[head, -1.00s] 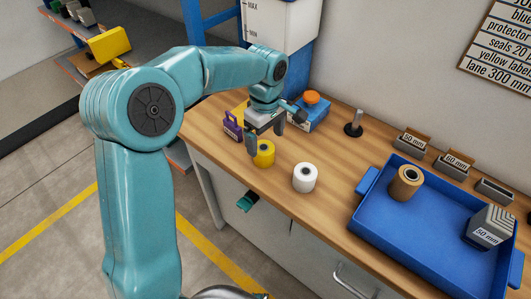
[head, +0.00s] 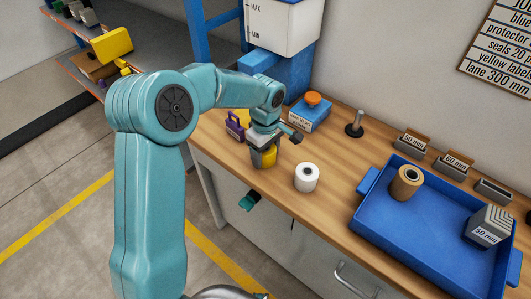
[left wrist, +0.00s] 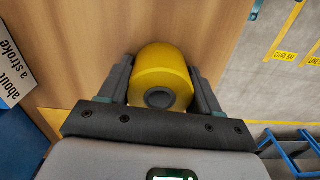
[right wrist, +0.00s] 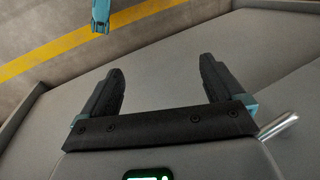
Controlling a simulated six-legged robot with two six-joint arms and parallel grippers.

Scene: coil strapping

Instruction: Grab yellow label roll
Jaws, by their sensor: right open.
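The yellow label roll (head: 269,159) stands on the wooden bench near its front edge. My left gripper (head: 264,157) is down at the roll from above. In the left wrist view the yellow roll (left wrist: 160,62) sits between the two fingers, which lie close against its sides with no clear gap. The fingers hide part of the roll in the head view. My right gripper (right wrist: 161,66) is open and empty in the right wrist view, over a grey surface.
A white roll (head: 307,177) stands just right of the yellow one. A purple item (head: 237,124) and a blue box with an orange top (head: 311,113) are behind. A blue tray (head: 440,246) holds a brown roll (head: 406,183) and a grey stack (head: 489,226).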

